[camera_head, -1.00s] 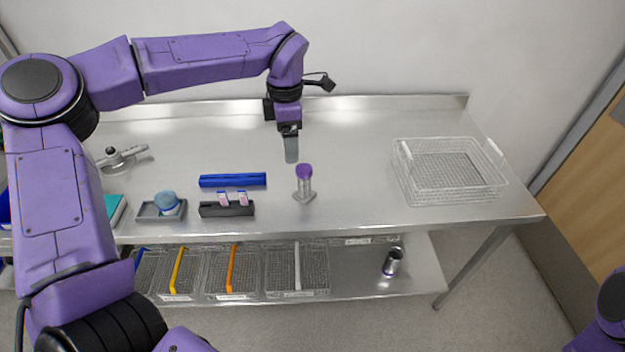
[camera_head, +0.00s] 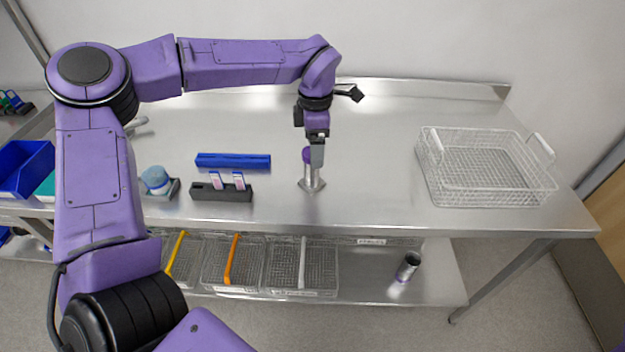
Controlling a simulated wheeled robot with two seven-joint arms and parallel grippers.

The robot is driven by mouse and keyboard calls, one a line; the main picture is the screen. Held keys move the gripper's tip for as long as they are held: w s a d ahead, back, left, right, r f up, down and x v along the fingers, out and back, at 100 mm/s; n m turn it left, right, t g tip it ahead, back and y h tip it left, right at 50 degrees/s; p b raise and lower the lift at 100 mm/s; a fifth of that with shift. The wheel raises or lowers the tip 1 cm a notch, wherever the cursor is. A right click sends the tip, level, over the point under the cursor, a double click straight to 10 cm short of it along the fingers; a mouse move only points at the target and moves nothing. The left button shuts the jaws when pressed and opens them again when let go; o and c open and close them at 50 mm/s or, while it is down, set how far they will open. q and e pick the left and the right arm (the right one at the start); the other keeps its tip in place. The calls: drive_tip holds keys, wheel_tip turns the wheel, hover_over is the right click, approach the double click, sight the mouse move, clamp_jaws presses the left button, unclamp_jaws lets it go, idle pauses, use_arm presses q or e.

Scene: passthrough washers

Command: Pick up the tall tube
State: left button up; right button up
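The tall tube (camera_head: 308,173) has a purple cap (camera_head: 307,155) and stands upright in a small metal stand (camera_head: 312,186) on the steel table. My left gripper (camera_head: 317,157) points down at the tube's cap and upper part, overlapping its right side in the picture. The fingers show edge-on as one grey piece, so I cannot tell their gap or whether they touch the tube. My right gripper is out of view.
A blue bar (camera_head: 233,160), a black rack (camera_head: 221,193) with two small tubes and a blue-lidded jar (camera_head: 155,178) lie to the left. A wire basket (camera_head: 484,170) stands at the right.

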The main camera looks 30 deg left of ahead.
sight(311, 182)
use_arm(q)
wheel_tip(311, 182, down, 2)
drive_tip(key=shift+s+a+f, duration=0.1)
drive_tip(key=shift+a, duration=0.05)
drive_tip(key=f, duration=0.1)
drive_tip(key=f+p, duration=0.1)
drive_tip(key=f, duration=0.3)
drive_tip(key=shift+a+f+p, duration=0.1)
drive_tip(key=shift+a+p, duration=0.25)
drive_tip(key=shift+p, duration=0.05)
drive_tip(key=c, duration=1.2)
drive_tip(key=shift+c, duration=0.7)
drive_tip(key=shift+r, duration=0.2)
